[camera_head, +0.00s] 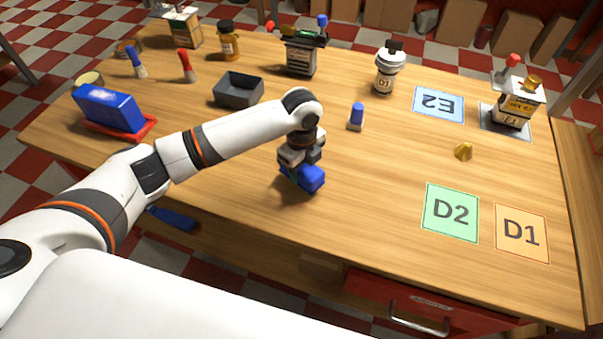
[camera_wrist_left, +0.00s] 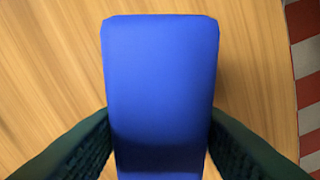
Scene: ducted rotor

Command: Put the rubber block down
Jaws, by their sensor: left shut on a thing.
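The rubber block is blue and box-shaped. In the head view the rubber block (camera_head: 308,178) is at the middle of the wooden table, below my left wrist. My left gripper (camera_head: 299,166) is shut on it from above. In the left wrist view the block (camera_wrist_left: 160,85) fills the middle, with a dark finger of my left gripper (camera_wrist_left: 160,140) on each side. Wood surface shows around it. I cannot tell whether the block touches the table or hangs just above it. My right gripper is not in view.
A blue marker (camera_head: 356,116) stands right of my wrist. A grey tray (camera_head: 238,90) and a blue box on a red tray (camera_head: 150,127) are to the left. Cards D2 (camera_head: 451,212), D1 (camera_head: 521,233) and E2 (camera_head: 438,103) lie to the right. The wood around the block is clear.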

